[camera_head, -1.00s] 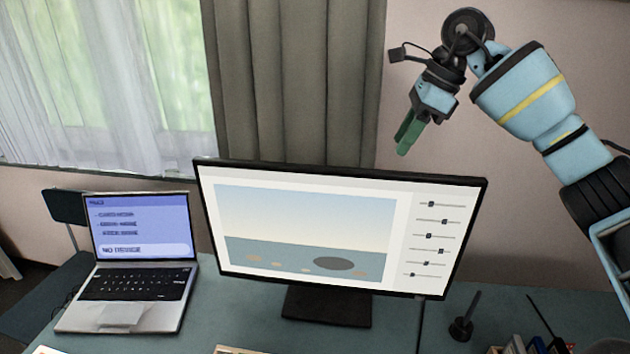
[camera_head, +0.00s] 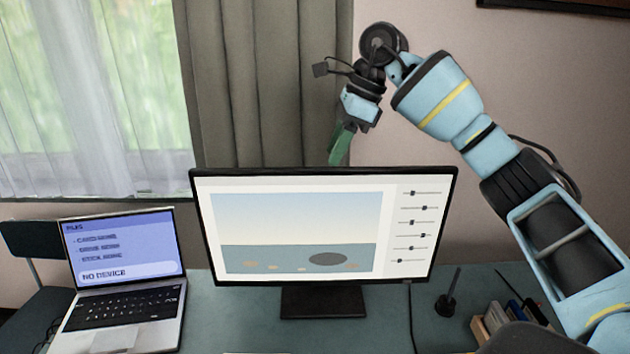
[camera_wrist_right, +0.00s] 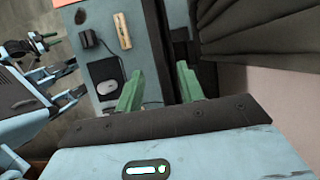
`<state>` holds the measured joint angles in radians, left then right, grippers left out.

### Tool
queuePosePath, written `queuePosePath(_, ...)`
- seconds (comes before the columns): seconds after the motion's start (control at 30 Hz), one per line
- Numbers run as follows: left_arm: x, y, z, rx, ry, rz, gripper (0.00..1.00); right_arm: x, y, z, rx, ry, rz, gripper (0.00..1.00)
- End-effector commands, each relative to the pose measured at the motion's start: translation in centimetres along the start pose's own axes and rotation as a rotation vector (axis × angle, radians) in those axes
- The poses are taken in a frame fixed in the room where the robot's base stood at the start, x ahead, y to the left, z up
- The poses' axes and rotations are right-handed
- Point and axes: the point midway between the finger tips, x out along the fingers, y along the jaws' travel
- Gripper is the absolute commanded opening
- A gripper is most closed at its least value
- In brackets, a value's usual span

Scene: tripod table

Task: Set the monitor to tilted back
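The black-framed monitor (camera_head: 305,232) stands on a dark stand (camera_head: 322,302) on the desk, its screen facing me and looking near upright. What looks like my left gripper (camera_wrist_right: 37,43) is small at the upper left of the wrist view, too small to read.
An open laptop (camera_head: 124,290) stands left of the monitor on the teal desk (camera_head: 225,320). A pen in a holder (camera_head: 447,300) and a box of small items (camera_head: 500,318) stand at the right. A mouse (camera_wrist_right: 108,88) lies before the monitor. A curtain (camera_head: 265,90) hangs behind.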

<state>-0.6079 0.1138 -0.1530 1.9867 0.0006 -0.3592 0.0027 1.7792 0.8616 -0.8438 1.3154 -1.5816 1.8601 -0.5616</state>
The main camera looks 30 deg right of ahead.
Motion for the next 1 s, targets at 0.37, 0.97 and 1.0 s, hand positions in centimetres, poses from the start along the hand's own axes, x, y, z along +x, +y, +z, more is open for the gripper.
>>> queuePosePath(0.37, 0.0, 0.0, -0.1, 0.000, 0.002, 0.000, 0.36, 4.0, 0.0, -0.1, 0.000, 0.002, 0.001, 0.38)
queuePosePath(0.97, -0.1, 0.0, -0.3, 0.000, 0.005, -0.001, 0.36, 7.8, 0.0, 0.0, -0.001, 0.000, -0.001, 0.38)
queuePosePath(1.0, -0.1, 0.0, -0.3, 0.000, 0.005, -0.001, 0.36, 7.8, 0.0, 0.0, -0.001, 0.000, -0.001, 0.38)
